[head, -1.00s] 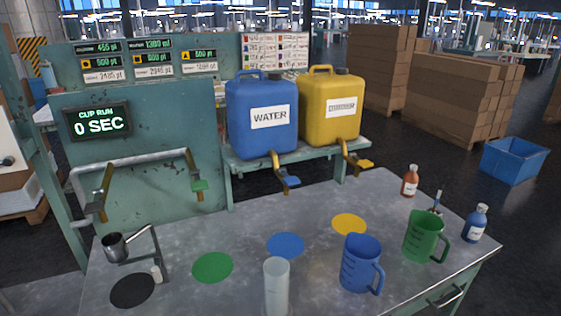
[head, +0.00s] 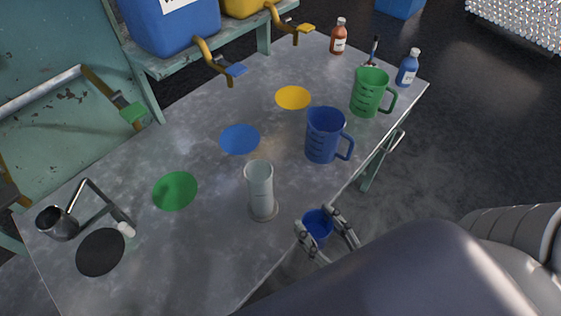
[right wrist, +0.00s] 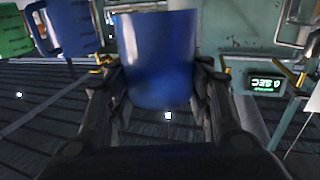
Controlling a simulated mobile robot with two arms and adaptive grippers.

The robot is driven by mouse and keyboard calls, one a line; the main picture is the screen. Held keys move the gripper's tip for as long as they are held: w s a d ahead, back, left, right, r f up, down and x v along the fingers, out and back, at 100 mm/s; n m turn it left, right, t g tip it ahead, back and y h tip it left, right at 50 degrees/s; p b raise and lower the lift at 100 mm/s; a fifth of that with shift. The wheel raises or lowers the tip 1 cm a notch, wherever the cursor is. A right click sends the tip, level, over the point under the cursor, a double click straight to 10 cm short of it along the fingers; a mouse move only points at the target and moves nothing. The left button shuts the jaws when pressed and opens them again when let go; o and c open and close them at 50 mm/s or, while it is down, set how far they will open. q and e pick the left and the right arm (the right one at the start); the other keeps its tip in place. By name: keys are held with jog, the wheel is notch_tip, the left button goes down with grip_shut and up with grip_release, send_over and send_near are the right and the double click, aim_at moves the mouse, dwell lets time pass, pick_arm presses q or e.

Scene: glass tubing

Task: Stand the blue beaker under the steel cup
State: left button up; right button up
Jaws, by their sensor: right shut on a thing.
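The blue beaker (head: 317,229) is small and open-topped. My right gripper (head: 320,222) is shut on it, with a finger on either side, in front of the table's near edge. In the right wrist view the blue beaker (right wrist: 158,60) fills the middle between the fingers. The steel cup (head: 57,223) sits on a bent metal stand at the table's left end, beside and above a black disc (head: 100,252). No vessel shows on that disc. The held beaker is well to the right of the cup. My left gripper is not in view.
A clear glass cylinder (head: 260,190) stands between the beaker and the cup's stand. A blue jug (head: 323,138) and a green jug (head: 368,95) stand to the right. Green (head: 175,190), blue (head: 239,139) and yellow (head: 293,97) discs are bare. Bottles stand at the far right.

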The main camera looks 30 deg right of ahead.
jog(key=w+f+b, duration=0.1)
jog(key=b, duration=0.4)
jog(key=shift+w+d+b, duration=0.1)
jog(key=shift+d+b, duration=0.2)
jog(key=shift+d, duration=0.05)
jog(key=w+b, duration=0.1)
jog(key=b, duration=0.1)
jog(key=shift+b, duration=0.4)
jog(key=w+f, duration=0.1)
jog(key=w, duration=0.3)
jog(key=w+d+f+p, duration=0.1)
jog(key=w, duration=0.3)
jog(key=w+d+f+p, duration=0.1)
jog(key=w, duration=0.4)
jog(key=shift+f, duration=0.35)
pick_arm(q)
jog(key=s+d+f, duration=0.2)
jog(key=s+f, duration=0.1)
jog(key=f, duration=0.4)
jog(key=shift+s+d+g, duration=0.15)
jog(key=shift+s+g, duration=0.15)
pick_arm(e)
jog(key=shift+f, duration=0.15)
